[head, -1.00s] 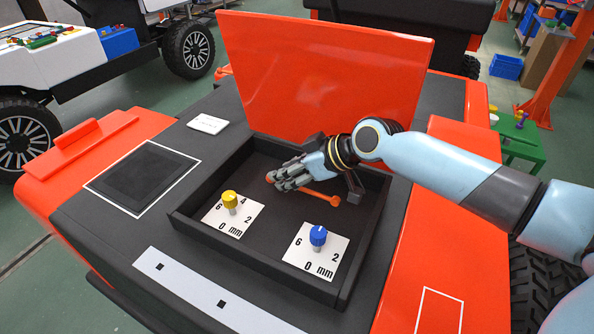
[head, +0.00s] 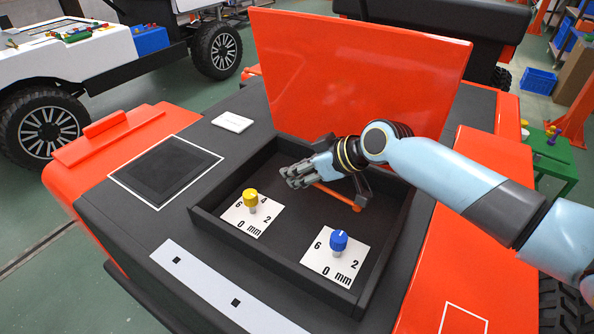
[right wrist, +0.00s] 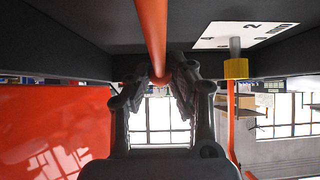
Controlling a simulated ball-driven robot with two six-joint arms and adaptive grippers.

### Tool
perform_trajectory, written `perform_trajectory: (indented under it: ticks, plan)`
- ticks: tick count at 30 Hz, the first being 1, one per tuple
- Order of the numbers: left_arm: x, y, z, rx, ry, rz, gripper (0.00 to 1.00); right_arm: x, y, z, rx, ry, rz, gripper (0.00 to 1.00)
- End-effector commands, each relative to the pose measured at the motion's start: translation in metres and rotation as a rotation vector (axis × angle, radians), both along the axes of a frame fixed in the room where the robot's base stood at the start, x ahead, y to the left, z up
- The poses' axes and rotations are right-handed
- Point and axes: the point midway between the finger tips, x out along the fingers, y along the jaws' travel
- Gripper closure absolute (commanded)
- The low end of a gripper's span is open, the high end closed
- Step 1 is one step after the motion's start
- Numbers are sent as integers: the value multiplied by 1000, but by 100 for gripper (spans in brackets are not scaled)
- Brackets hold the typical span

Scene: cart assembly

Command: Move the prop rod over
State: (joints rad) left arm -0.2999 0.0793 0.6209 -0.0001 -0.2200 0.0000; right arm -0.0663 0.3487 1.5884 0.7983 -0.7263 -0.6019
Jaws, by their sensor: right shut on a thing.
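The prop rod (head: 338,197) is a thin orange rod in the dark tray bay below the raised orange lid (head: 360,80). Its round right end shows near the bay's right side in the head view. My right gripper (head: 298,181) reaches in from the right, over the bay, with its fingers around the rod's left part, which they hide. In the right wrist view the rod (right wrist: 151,35) runs down from the top edge, and its rounded end sits between the two fingertips. The gripper is shut on it. My left gripper is not in view.
A yellow knob (head: 251,199) and a blue knob (head: 339,241) stand on white scale plates in the front of the bay. The bay's dark walls (head: 265,262) surround them. A small white card (head: 232,122) lies left of the lid.

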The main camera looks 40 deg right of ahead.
Motion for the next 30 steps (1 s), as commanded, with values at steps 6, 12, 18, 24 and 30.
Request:
perform_trajectory:
  ticks: [6, 12, 18, 24, 30]
  plan:
    - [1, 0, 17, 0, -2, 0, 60, -4, -1, 16, 0, 6, 1, 98]
    - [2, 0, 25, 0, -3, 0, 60, -6, -2, 25, 0, 6, 1, 98]
    - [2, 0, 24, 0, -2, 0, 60, -6, -2, 24, 0, 6, 1, 98]
    - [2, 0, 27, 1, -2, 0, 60, -7, -2, 27, 0, 6, 1, 98]
    - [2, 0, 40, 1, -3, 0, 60, -12, -5, 40, -2, 7, 1, 98]
